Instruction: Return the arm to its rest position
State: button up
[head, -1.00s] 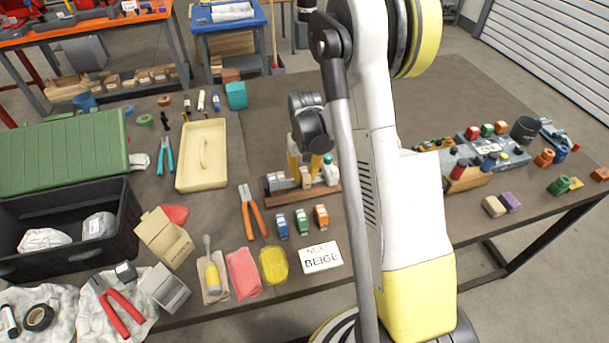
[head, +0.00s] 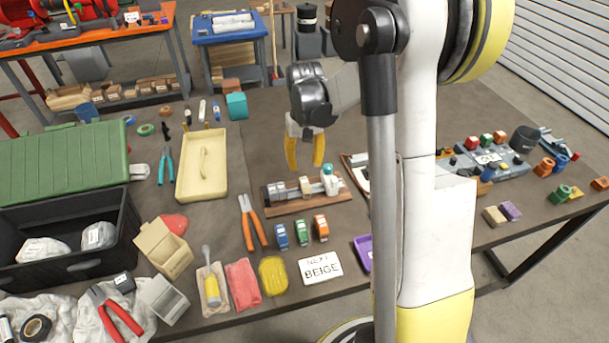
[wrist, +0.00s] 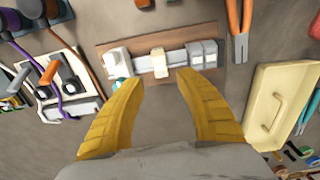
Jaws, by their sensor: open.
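My gripper (head: 304,150) has yellow fingers and hangs in the air above the table, just behind the wooden board with the rail (head: 306,190). In the wrist view my gripper (wrist: 160,85) has its two fingers spread apart with nothing between them. The board with the rail (wrist: 110,35) lies beyond the fingertips there, carrying grey blocks, a beige block (wrist: 158,62) and a white end piece. My arm stands upright at the right of centre in the head view and hides part of the table.
A cream tray (head: 215,185), orange-handled pliers (head: 250,222) and several small coloured blocks lie near the board. A card reading "NEXT BEIGE" (head: 320,268) lies in front. A black crate (head: 65,258) stands at left. Dark table surface behind the gripper is clear.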

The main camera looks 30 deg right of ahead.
jog(key=s+a+r+n+t, duration=0.1)
jog(key=s+a+r+t, duration=0.1)
jog(key=s+a+r, duration=0.3)
jog(key=s+a+r+t, duration=0.1)
jog(key=s+a+r, duration=0.1)
jog(key=a+r, duration=0.35)
jog(key=s+a+r+n+t, duration=0.2)
jog(key=s+a+r+t, duration=0.1)
jog(key=s, duration=0.7)
jog(key=shift+s+a+t, duration=0.4)
jog(key=shift+a+t, duration=0.2)
jog(key=shift+a, duration=0.4)
jog(key=shift+r, duration=0.1)
